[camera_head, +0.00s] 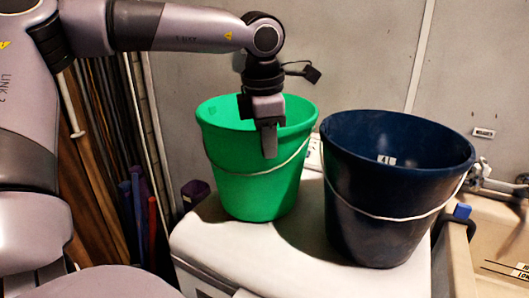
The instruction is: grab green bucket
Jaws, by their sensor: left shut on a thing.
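The green bucket (255,186) stands upright on a white surface, with a thin pale handle hanging across its front. My left gripper (268,142) comes down from above at the bucket's near rim. One finger shows outside the front wall, and the gripper is shut on the rim. The other finger is hidden inside or behind the wall. My right gripper is not in view.
A dark blue bucket (385,205) stands close on the right, on the same white surface (205,250). Long boards and poles (95,170) lean at the left. A beige box (495,235) is at the right. A grey wall is behind.

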